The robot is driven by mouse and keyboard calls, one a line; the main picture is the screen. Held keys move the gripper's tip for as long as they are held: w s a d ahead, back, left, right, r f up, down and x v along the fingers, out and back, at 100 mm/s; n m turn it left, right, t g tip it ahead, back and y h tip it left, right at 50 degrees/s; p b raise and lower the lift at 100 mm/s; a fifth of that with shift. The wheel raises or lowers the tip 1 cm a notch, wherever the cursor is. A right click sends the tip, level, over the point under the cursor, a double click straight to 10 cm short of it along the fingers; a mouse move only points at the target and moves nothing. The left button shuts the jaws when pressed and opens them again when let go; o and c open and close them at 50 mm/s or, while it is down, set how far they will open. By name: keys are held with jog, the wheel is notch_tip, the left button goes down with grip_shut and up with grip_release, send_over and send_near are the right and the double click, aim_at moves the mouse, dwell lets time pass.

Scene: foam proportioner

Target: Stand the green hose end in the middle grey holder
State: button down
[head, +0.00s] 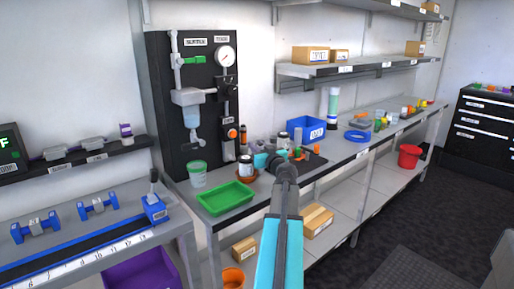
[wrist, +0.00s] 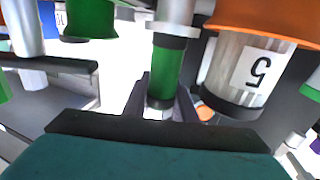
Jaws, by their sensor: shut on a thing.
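My gripper (wrist: 164,108) has its dark fingers on both sides of the green hose end (wrist: 166,73) in the wrist view and is shut on it. The hose end is a green cylinder with dark bands. It lines up with a pale grey flanged piece (wrist: 175,32); I cannot tell whether that is part of it or a holder. In the head view my teal gripper (head: 262,160) is over the bench beside a dark tray, and the hose end cannot be made out there. I cannot single out the middle grey holder.
A jar (wrist: 240,75) labelled 5 stands close to my gripper in an orange dish (wrist: 262,22); the wrist view appears upside down. A green tray (head: 226,198) lies on the bench's front left. A blue bin (head: 307,130) stands behind. Shelves (head: 350,70) hang above.

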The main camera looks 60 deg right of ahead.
jog(key=c, duration=1.4)
grip_release()
jog(key=shift+c, duration=0.2)
jog(key=shift+r, duration=0.1)
jog(key=shift+p, duration=0.3)
jog(key=b+v, duration=0.1)
jog(key=v, duration=1.1)
jog(key=shift+c, duration=1.1)
jog(key=shift+a, duration=0.1)
